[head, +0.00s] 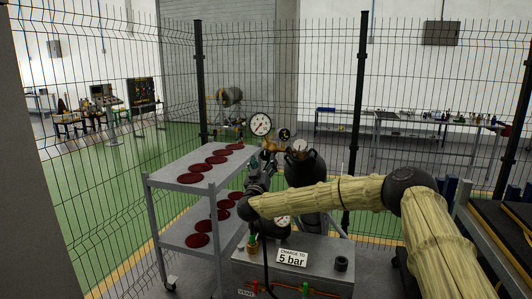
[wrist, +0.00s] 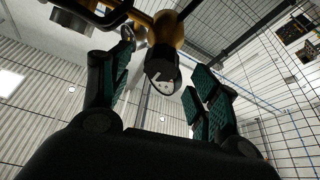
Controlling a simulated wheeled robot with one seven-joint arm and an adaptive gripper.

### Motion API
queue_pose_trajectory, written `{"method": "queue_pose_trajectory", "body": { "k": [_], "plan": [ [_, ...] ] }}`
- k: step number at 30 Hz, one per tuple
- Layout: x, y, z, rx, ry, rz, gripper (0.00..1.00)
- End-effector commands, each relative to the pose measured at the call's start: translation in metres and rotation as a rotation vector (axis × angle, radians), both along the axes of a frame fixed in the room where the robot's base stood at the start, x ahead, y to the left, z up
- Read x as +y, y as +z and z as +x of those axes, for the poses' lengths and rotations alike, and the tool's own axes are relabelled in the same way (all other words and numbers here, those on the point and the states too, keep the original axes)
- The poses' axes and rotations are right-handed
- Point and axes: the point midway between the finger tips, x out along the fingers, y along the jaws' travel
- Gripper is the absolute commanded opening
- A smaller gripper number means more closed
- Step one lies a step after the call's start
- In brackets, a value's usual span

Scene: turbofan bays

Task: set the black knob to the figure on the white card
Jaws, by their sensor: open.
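The white card (head: 292,257) reads "CHARGE TO 5 bar" and stands on the front of a grey box. In the wrist view a black knob (wrist: 161,72) hangs under a brass body (wrist: 165,35), its round face towards the camera with a small pale mark. My gripper (wrist: 158,68) is open, with one teal-padded finger on each side of the knob; I see gaps, and no clear contact. In the head view my gripper (head: 262,166) points up below the brass fittings (head: 270,145); the knob is hard to make out there.
A large white gauge (head: 261,124) and a small dark gauge (head: 285,134) sit by the fittings. Another gauge (head: 282,222) is partly hidden behind my arm. A dark cylinder (head: 303,170) stands behind. A trolley (head: 160,181) with dark red discs is left; mesh fence behind.

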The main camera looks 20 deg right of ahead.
Motion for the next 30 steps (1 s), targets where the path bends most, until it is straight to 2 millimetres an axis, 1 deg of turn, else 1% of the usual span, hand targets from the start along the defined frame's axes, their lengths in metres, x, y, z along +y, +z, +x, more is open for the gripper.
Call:
{"method": "queue_pose_trajectory", "body": {
  "k": [3, 10, 15, 23, 26, 30],
  "plan": [
    [-0.009, 0.009, 0.016, 0.000, -0.001, 0.001, 0.61],
    [-0.019, 0.017, 0.036, 0.000, 0.000, 0.000, 0.61],
    [-0.022, 0.018, 0.042, 0.002, 0.001, 0.001, 0.61],
    [-0.023, 0.018, 0.042, 0.002, 0.002, 0.000, 0.61],
    [-0.022, 0.018, 0.042, 0.002, 0.002, 0.000, 0.45],
    [-0.022, 0.018, 0.042, 0.002, 0.002, 0.000, 0.20]
  ]
}}
